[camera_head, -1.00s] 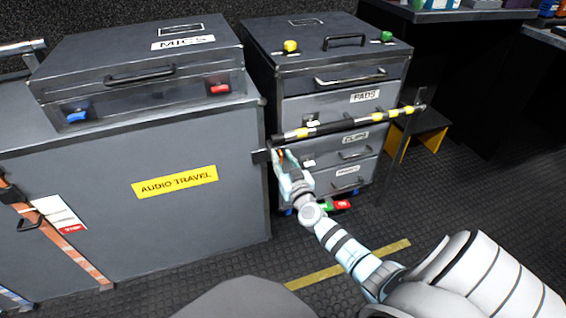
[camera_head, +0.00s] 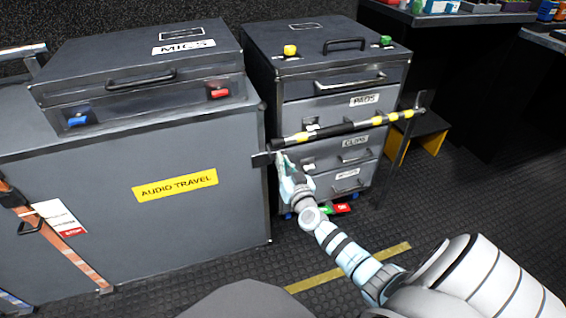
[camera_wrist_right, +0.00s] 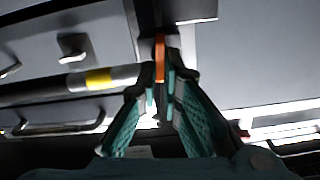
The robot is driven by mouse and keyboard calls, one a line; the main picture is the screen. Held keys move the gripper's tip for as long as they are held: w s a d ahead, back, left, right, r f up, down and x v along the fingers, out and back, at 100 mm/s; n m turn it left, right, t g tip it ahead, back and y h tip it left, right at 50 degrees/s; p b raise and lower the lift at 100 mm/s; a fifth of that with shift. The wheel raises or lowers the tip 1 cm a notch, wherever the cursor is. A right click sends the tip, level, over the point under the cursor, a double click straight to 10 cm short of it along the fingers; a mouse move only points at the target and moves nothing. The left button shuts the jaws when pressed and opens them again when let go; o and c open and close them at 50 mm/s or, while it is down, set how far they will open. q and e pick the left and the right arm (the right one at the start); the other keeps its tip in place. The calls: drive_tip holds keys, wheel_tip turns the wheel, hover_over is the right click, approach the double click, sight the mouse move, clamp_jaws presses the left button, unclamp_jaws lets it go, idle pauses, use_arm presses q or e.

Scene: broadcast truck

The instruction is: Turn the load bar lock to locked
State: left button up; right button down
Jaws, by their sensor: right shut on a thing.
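The load bar (camera_head: 345,127), black with yellow bands, runs across the front of the drawer cabinet. In the right wrist view the bar (camera_wrist_right: 97,79) comes in from the left to a dark end fitting. The load bar lock shows there as a narrow orange lever (camera_wrist_right: 160,58), upright in the picture. My right gripper (camera_head: 281,160) is at the bar's left end, and its fingers (camera_wrist_right: 163,92) are shut on the orange lever. In the head view the gripper hides the lever. My left gripper is not in view.
The grey case marked AUDIO TRAVEL (camera_head: 120,225) stands close to the left of my right gripper, with the MICS case (camera_head: 140,85) on top. The drawer cabinet (camera_head: 300,62) is behind the bar. An upright post (camera_head: 400,150) stands at the bar's right end. Floor in front is open.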

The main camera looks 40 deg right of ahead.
use_arm(q)
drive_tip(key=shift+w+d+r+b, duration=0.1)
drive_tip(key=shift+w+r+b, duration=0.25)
drive_tip(key=shift+b, duration=0.1)
use_arm(e)
drive_tip(key=m, duration=0.5)
drive_tip(key=f+m, duration=0.1)
drive_tip(key=m, duration=0.4)
drive_tip(key=d+m, duration=0.1)
drive_tip(key=m, duration=0.5)
drive_tip(key=shift+s+f, duration=0.2)
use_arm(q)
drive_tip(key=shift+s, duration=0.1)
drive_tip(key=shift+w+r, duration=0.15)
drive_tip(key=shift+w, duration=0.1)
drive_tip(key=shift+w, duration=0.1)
use_arm(e)
drive_tip(key=c, duration=1.8)
unclamp_jaws()
drive_tip(key=shift+o, duration=0.2)
